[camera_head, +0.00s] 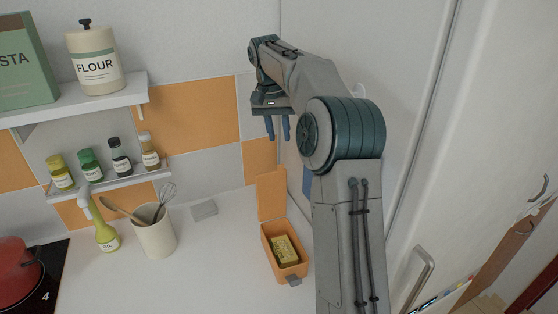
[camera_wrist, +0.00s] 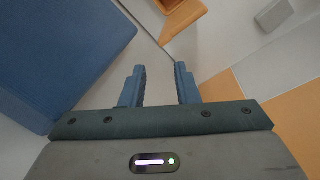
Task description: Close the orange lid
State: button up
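The orange lid (camera_head: 271,194) stands upright, open, at the back edge of an orange box (camera_head: 270,244) on the white counter. A yellow block (camera_head: 285,250) lies inside the box. My gripper (camera_head: 278,128) is above and behind the lid, fingers pointing down, apart from it. In the wrist view my gripper (camera_wrist: 160,80) has its two blue fingers spread with nothing between them. An orange piece (camera_wrist: 183,18) shows at the top of that view; I cannot tell whether it is the lid or the box.
A utensil crock (camera_head: 155,238), an oil bottle (camera_head: 104,235) and a red pot (camera_head: 20,268) stand to the left. Shelves hold a flour canister (camera_head: 95,62) and several small jars. A blue surface (camera_wrist: 62,55) fills the left of the wrist view.

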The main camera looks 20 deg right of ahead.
aim_at(279, 165)
notch_tip(279, 165, up, 5)
jog(key=m+y, duration=0.1)
jog(key=m, duration=1)
jog(key=shift+t, duration=0.3)
jog(key=f, duration=0.4)
jog(key=f+p, duration=0.1)
jog(key=f, duration=0.9)
jog(key=shift+s+a, duration=0.1)
jog(key=shift+s, duration=0.25)
grip_shut()
